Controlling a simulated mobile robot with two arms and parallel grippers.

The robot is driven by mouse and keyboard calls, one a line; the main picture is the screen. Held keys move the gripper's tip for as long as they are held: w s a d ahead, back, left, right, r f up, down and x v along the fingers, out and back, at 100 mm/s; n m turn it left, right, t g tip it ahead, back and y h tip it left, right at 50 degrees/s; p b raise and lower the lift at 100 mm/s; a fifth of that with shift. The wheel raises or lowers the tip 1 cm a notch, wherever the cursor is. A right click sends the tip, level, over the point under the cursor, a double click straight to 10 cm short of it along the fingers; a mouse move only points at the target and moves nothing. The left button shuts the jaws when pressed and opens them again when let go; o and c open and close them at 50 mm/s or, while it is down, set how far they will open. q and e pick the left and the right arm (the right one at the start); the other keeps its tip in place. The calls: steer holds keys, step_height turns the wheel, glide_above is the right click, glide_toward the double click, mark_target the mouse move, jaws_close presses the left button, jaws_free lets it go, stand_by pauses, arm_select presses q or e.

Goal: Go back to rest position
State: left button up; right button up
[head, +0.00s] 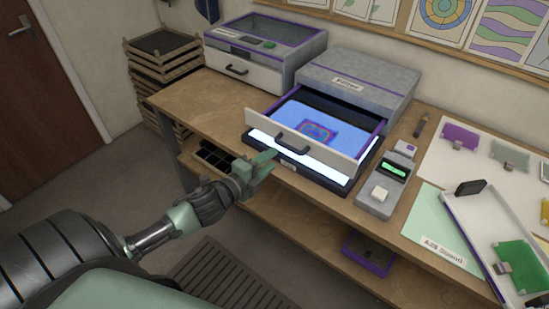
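My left gripper (268,164) is in front of the workbench, at the lower left of an open drawer (343,138). Its green fingers look a little apart, with nothing seen between them. It appears clear of the dark drawer handle (292,141). The drawer is pulled out of a grey machine (362,77) and holds a blue sheet with a coloured pattern (318,131). My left arm reaches in from the lower left. My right gripper is not in view.
A second grey machine (266,47) with a shut drawer stands on the wooden workbench (185,101). A grey device with a green display (393,171) is right of the open drawer. A white tray (482,222) lies farther right. Crates (165,62) are stacked at the left; floor is clear there.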

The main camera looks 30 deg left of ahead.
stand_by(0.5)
arm_select(q)
steer(key=s+a+f+n+g+y, duration=0.1)
steer(key=s+f+n+g, duration=0.3)
steer(key=f, duration=0.7)
steer(key=s+a+f+n+g, duration=0.1)
steer(key=s+f+n, duration=0.1)
steer(key=s+f, duration=0.65)
steer(key=s+a+f+n+g+y, duration=0.1)
steer(key=s+f+n+g, duration=0.25)
steer(key=f, duration=1.05)
steer(key=s+d+f+n+g, duration=0.2)
steer(key=s+d+f, duration=0.2)
steer(key=s, duration=0.5)
steer(key=s+d+f+n+g, duration=0.2)
steer(key=s+d+f, duration=0.2)
steer(key=s+f, duration=0.3)
steer(key=s+d+f+n+g+h, duration=0.1)
steer(key=s+f, duration=0.5)
steer(key=s, duration=0.6)
steer(key=d+n+g, duration=0.1)
steer(key=d+n, duration=0.1)
steer(key=d, duration=0.1)
steer(key=shift+s+d, duration=0.35)
steer(key=shift+f, duration=0.1)
